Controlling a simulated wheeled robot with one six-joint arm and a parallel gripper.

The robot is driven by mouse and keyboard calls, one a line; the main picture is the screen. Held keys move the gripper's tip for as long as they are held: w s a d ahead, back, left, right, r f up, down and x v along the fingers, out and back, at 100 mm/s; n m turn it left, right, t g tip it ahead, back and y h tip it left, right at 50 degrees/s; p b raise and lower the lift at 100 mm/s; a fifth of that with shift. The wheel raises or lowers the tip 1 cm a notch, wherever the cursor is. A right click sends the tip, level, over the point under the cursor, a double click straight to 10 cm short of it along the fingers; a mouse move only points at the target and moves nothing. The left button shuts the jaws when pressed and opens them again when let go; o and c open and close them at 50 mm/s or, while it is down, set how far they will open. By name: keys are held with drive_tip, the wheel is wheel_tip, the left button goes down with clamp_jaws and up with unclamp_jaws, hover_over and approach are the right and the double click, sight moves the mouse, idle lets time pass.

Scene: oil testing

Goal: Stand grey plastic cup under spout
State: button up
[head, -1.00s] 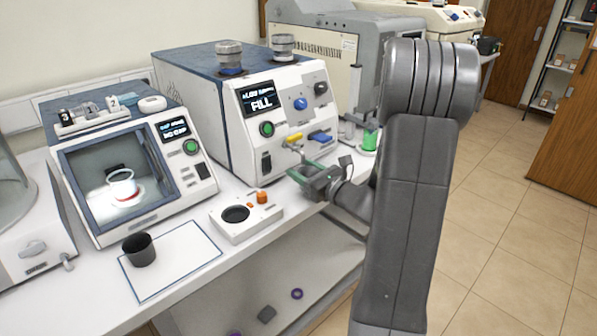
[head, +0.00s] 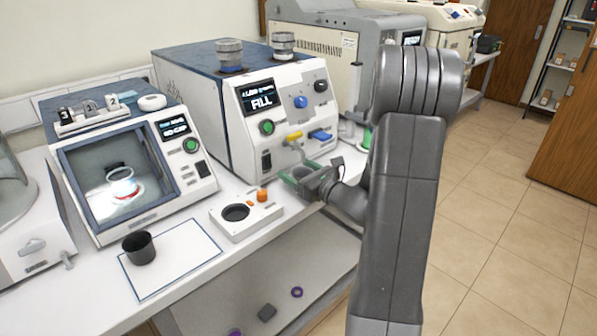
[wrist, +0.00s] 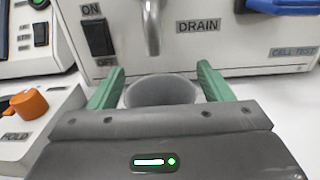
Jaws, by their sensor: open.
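The grey plastic cup (wrist: 160,93) stands between the two green fingers of my gripper (wrist: 162,69) in the wrist view. Its round rim and inside show; its lower part is hidden by the gripper body. The fingers are open, one on each side of the cup; I cannot tell whether they touch it. The metal spout (wrist: 152,28) comes down from the white machine face just behind and above the cup, left of the DRAIN label. In the head view my gripper (head: 303,172) is low in front of the machine (head: 262,122), and the cup is hard to make out there.
A white block with a round hole (head: 246,217) and an orange knob (head: 262,195) sits left of my gripper. A dark cup (head: 139,248) stands on a white mat (head: 190,252). A glass-fronted chamber (head: 104,214) holds a pale cup. The bench edge lies close below my gripper.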

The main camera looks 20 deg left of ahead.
drive_tip(key=shift+r, duration=0.1)
drive_tip(key=shift+d+r, duration=0.1)
drive_tip(key=v, duration=1.1)
drive_tip(key=shift+s+d+b, duration=0.15)
drive_tip(key=shift+d+b, duration=0.2)
drive_tip(key=shift+d, duration=0.05)
idle(1.6)
